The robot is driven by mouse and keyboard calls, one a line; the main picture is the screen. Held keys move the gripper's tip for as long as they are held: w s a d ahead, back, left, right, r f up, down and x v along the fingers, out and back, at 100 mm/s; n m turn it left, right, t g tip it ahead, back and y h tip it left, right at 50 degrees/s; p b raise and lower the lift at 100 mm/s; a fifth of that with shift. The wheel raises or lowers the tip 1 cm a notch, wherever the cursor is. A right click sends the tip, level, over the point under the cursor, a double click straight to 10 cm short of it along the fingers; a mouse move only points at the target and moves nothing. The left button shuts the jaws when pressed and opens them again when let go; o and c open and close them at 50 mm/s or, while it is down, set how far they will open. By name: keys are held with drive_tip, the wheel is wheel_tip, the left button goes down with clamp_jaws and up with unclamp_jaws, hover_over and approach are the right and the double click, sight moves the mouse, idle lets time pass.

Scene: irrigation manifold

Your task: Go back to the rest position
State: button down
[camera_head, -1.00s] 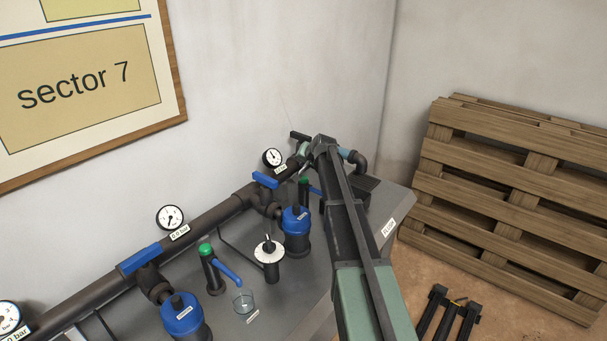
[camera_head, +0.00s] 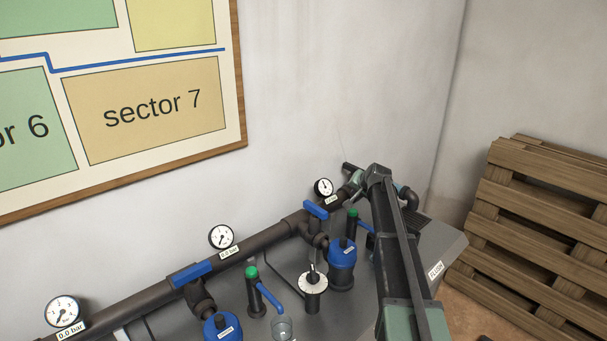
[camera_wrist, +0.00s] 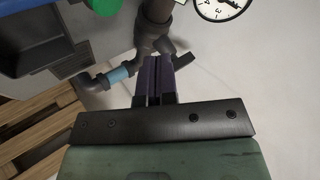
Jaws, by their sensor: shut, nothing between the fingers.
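My gripper (camera_wrist: 153,80) shows in the wrist view with its dark fingers together and nothing between them. Its fingertips point toward the dark pipework (camera_wrist: 150,35) at the end of the manifold; whether they touch it I cannot tell. In the head view my arm reaches up over the right end of the grey bench (camera_head: 440,247). Its far end is by the rightmost gauge (camera_head: 324,187), and the fingers there are too small to make out clearly.
The manifold pipe (camera_head: 262,238) runs along the wall with blue valve handles (camera_head: 191,273), gauges and blue-topped filters (camera_head: 341,252). Green-capped posts (camera_head: 252,272) and a clear cup (camera_head: 282,326) stand on the bench. Wooden pallets (camera_head: 540,235) lean at right.

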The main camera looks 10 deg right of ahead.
drive_tip(key=s+a+f+n+g, duration=0.1)
drive_tip(key=s+a, duration=0.1)
drive_tip(key=s, duration=0.3)
drive_tip(key=s+a+f+n+g, duration=0.1)
drive_tip(key=s+a, duration=0.1)
drive_tip(key=s, duration=0.2)
drive_tip(key=s+a+f+n+g, duration=0.1)
drive_tip(key=s+a+g, duration=0.1)
drive_tip(key=s, duration=0.3)
drive_tip(key=shift+s+a+f+y, duration=0.3)
drive_tip(key=shift+s+a+y, duration=0.1)
drive_tip(key=shift+a, duration=0.2)
drive_tip(key=s+a+n+g, duration=0.2)
drive_tip(key=s+a, duration=0.7)
drive_tip(key=s, duration=0.4)
drive_tip(key=s+a+f+n+g+h, duration=0.1)
drive_tip(key=s+a+n+g, duration=0.2)
drive_tip(key=s+a, duration=0.6)
drive_tip(key=s, duration=0.3)
drive_tip(key=shift+s+f, duration=0.25)
drive_tip(key=shift+s, duration=0.15)
drive_tip(key=shift+a, duration=0.1)
